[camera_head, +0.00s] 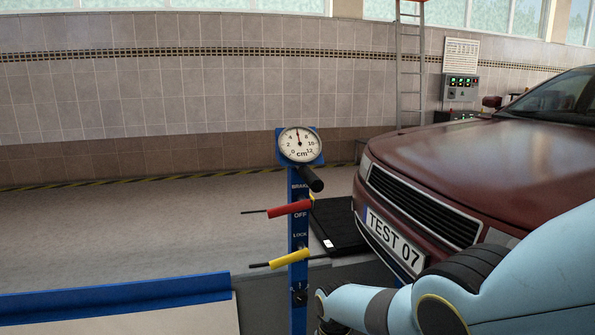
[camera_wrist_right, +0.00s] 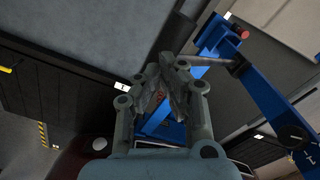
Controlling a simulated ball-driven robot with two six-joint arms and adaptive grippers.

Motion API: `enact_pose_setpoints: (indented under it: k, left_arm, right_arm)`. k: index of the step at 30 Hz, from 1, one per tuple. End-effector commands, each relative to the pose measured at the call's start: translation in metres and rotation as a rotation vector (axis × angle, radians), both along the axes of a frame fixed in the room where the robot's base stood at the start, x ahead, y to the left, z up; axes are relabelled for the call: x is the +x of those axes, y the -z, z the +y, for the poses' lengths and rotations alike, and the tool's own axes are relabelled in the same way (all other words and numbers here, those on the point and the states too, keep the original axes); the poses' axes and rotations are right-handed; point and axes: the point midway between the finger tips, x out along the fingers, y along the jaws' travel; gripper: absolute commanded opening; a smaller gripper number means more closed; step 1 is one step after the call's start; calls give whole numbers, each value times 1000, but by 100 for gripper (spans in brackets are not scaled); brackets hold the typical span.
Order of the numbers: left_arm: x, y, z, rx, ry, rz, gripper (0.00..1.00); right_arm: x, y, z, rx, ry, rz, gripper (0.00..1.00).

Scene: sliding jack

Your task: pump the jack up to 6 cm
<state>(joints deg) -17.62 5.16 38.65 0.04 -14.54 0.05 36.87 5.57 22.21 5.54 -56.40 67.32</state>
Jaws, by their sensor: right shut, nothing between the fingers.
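The jack's blue post (camera_head: 298,235) stands upright in the head view. Its round dial (camera_head: 300,144), marked in cm, has its needle pointing almost straight up, close to the 6 position. A black handle (camera_head: 312,179) sticks out below the dial. A red lever (camera_head: 289,209) sits by the brake marking and a yellow lever (camera_head: 290,258) sits below the lock marking. My right gripper (camera_wrist_right: 168,68) is shut and empty in the wrist view, with blue metalwork (camera_wrist_right: 262,92) behind and beside it. In the head view my right arm covers the lower right. My left gripper is out of view.
A dark red car (camera_head: 465,165) stands at the right, close to the jack, with a black mat or plate (camera_head: 338,224) beside its front. A low blue rail (camera_head: 120,297) runs along the lower left. The floor at the left is clear.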

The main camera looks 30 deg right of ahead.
Motion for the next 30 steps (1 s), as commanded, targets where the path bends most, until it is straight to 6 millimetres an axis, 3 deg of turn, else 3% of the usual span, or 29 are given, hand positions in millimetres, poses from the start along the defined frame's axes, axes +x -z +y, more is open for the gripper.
enact_pose_setpoints:
  k: [3,6,21,30]
  left_arm:
    - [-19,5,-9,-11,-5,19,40]
    - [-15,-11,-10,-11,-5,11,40]
    - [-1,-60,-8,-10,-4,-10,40]
    - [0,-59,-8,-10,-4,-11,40]
  right_arm:
    - [0,0,0,0,0,0,0]
    - [1,-18,0,0,0,-3,0]
    - [1,-71,0,0,0,-1,0]
    - [0,-70,0,0,0,0,0]
